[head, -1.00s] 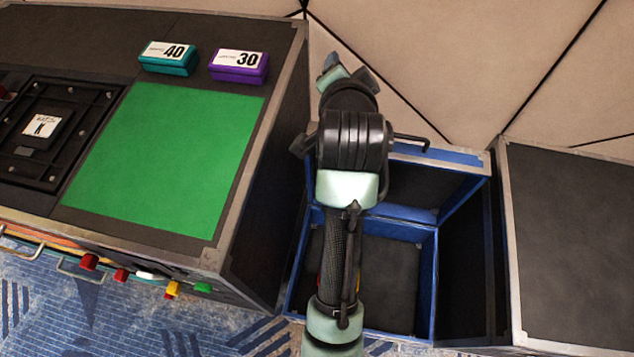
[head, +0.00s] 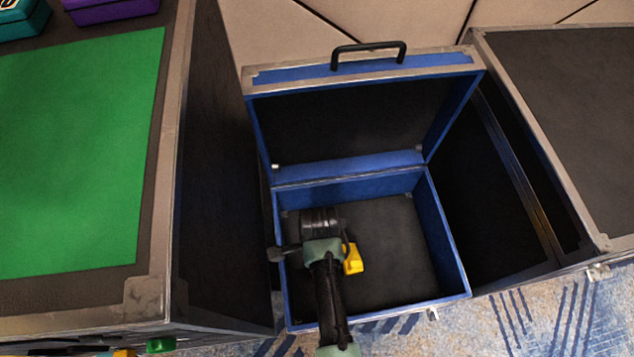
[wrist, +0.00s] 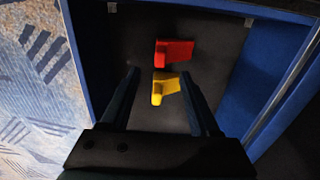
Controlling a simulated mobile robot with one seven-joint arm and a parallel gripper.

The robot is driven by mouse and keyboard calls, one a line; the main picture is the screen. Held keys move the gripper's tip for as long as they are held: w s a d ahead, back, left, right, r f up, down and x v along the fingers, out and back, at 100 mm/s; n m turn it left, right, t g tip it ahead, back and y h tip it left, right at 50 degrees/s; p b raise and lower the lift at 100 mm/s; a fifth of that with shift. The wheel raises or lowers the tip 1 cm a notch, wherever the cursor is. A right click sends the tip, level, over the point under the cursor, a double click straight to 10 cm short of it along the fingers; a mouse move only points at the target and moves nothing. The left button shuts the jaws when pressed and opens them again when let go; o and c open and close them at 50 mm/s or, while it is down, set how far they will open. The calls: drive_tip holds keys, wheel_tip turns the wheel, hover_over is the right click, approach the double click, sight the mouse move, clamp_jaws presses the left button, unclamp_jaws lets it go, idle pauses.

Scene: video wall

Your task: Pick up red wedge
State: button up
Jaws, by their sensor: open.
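The red wedge (wrist: 174,52) lies on the dark floor of the open blue-edged case (wrist: 88,50), seen in the wrist view. A yellow wedge (wrist: 165,87) lies right beside it, on the side nearer my gripper. My gripper (wrist: 160,73) is open and empty, its two fingers to either side of the yellow wedge in the picture; the red one shows just beyond the fingertips. In the head view the yellow wedge (head: 353,260) shows beside my arm inside the case. The red wedge and my fingertips are hidden there by my arm.
The case's raised lid (head: 345,125) stands at the back with a black handle. A large case with a green top panel (head: 80,160) is on the left, another dark case (head: 570,120) on the right. The case walls close in around my gripper.

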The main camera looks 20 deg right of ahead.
wheel_tip(320, 180, down, 6)
drive_tip(key=b, duration=0.3)
drive_tip(key=shift+r, duration=0.1)
drive_tip(key=f+b, duration=0.5)
drive_tip(key=shift+d+f, duration=0.15)
drive_tip(key=shift+d, duration=0.2)
clamp_jaws()
idle(1.0)
